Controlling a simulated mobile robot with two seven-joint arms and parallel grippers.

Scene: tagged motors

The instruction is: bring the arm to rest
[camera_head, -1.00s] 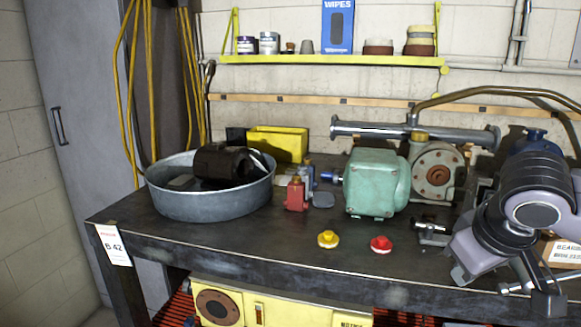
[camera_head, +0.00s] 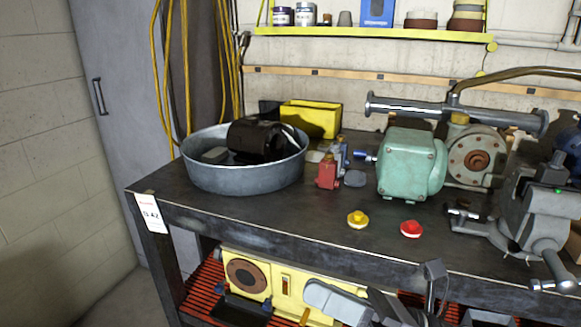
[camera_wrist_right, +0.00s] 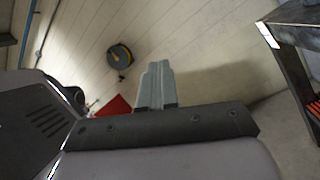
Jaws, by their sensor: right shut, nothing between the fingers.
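My right gripper (camera_head: 316,294) shows at the bottom of the head view, in front of the bench and below its top edge. Its pale grey fingers point left, shut and empty. In the right wrist view the shut fingers (camera_wrist_right: 155,86) point toward the block wall, with nothing between them. My right forearm is mostly cut off by the bottom of the head view. My left gripper is not in view.
The bench (camera_head: 270,225) carries a metal tub (camera_head: 240,180) with a dark motor (camera_head: 255,138), a green motor (camera_head: 410,165), yellow (camera_head: 357,219) and red (camera_head: 411,229) knobs, and a vise (camera_head: 545,215). A yellow machine (camera_head: 310,283) sits below. Floor at left is clear.

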